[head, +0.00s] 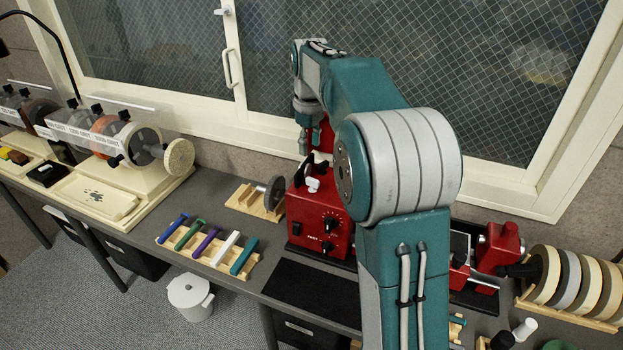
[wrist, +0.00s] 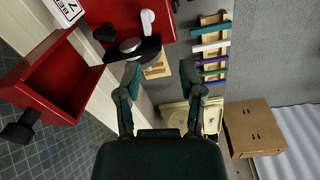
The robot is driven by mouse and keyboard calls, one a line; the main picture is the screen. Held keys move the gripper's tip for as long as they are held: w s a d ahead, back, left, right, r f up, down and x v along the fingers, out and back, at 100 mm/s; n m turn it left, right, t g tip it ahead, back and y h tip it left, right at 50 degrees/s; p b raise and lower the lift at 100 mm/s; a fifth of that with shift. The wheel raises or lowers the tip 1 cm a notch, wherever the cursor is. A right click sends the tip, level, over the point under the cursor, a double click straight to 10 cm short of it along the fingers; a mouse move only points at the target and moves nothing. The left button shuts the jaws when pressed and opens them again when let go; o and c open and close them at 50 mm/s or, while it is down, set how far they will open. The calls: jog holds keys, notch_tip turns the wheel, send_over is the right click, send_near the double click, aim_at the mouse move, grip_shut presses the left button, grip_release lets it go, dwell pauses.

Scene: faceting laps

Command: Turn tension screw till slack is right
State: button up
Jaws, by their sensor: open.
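The red machine (head: 320,222) stands on the bench behind my arm, with dark dials on its front and a black and a white part on top. In the wrist view its red body (wrist: 100,15) fills the upper left, with a black knob (wrist: 104,32), a white lever (wrist: 147,18) and a grey round part on a black bar (wrist: 130,45). I cannot tell which part is the tension screw. A white label, partly cut off, reads like "V BEL" (wrist: 66,8). My gripper (wrist: 160,77) is open and empty, its fingers below the black bar. Belt slack cannot be judged.
A wooden rack of coloured sticks (head: 208,248) and a wooden stand with a dark disc (head: 258,200) sit left of the machine. A cream grinder (head: 120,180) stands further left. Racked discs (head: 570,280) are right. A black mat (head: 310,290) lies in front.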

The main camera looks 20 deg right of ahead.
aim_at(312, 179)
jog(key=shift+n, duration=0.3)
jog(key=f, duration=0.4)
jog(key=w+d+f, duration=0.1)
jog(key=f, duration=0.3)
jog(key=w+f, duration=0.1)
jog(key=f, duration=0.3)
jog(key=shift+w+d+f, duration=0.15)
jog(key=shift+d+f, duration=0.15)
jog(key=shift+f, duration=0.1)
grip_shut()
